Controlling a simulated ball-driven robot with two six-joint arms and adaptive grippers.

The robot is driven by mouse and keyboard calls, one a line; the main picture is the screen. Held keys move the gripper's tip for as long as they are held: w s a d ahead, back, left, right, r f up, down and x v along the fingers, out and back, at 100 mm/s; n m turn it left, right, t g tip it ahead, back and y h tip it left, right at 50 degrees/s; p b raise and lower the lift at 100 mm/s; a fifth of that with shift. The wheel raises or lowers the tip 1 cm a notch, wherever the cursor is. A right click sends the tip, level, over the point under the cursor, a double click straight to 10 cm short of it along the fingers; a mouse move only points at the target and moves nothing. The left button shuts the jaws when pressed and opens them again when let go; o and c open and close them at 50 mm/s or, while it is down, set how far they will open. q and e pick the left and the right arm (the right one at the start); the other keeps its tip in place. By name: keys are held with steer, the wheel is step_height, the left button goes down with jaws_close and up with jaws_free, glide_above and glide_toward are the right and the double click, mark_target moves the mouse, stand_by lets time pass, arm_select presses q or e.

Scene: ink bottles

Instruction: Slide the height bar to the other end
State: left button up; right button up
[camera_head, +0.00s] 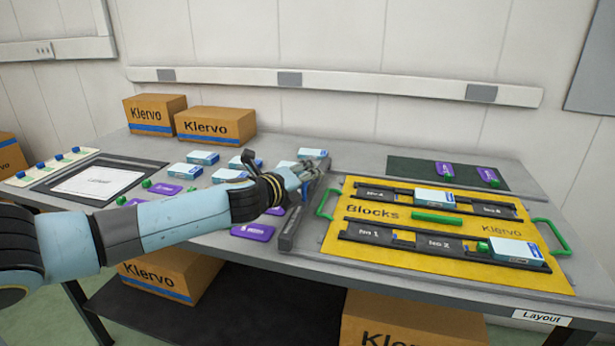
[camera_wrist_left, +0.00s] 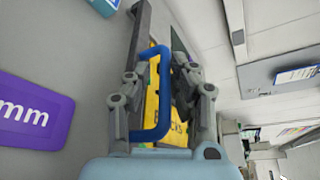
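The dark grey height bar (camera_head: 297,222) lies along the left side of the yellow Blocks board, running from front to back. It also shows at the top of the left wrist view (camera_wrist_left: 140,42). A blue loop handle (camera_wrist_left: 166,90) shows in the left wrist view, seemingly attached to the bar. My left gripper (camera_head: 312,174) is over the far part of the bar in the head view. In the wrist view its fingers (camera_wrist_left: 151,97) stand apart, one each side of the handle's grip, without visibly clamping it. My right gripper is not visible.
The yellow board (camera_head: 440,268) with green handles carries black trays and white-blue boxes. A purple mm tag (camera_wrist_left: 35,112) lies left of the bar; more purple tags and boxes lie left of the bar. Klervo cartons (camera_head: 215,125) stand at the back left.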

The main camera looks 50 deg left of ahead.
arm_select(q)
steer(key=v, duration=1.2)
stand_by(0.4)
